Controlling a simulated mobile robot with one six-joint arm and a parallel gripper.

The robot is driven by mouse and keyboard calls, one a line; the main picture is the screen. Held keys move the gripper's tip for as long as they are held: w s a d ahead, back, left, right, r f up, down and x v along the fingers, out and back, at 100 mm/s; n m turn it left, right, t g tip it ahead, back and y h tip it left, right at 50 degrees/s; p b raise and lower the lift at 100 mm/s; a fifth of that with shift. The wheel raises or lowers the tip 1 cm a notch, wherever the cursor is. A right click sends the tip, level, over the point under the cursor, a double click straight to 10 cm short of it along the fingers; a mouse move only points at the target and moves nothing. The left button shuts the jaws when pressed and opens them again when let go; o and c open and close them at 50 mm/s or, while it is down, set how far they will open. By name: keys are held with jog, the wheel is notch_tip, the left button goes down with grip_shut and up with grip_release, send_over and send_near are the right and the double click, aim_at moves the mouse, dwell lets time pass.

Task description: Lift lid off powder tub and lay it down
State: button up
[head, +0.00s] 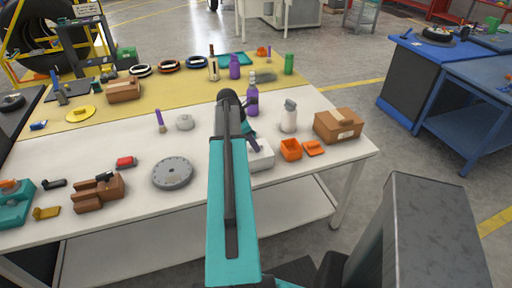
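My teal and dark arm reaches over the middle of the bench. The end of my arm, near the dark parts by the purple bottle (252,102), is partly hidden by the arm itself. I cannot make out the fingers or whether they hold anything. Nothing touches the tub.
A grey disc (172,173) lies in front of the tub. White bench surface is bare between tub and disc.

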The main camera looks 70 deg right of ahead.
jog(key=shift+f, duration=0.25)
jog(key=shift+c, duration=0.3)
grip_shut()
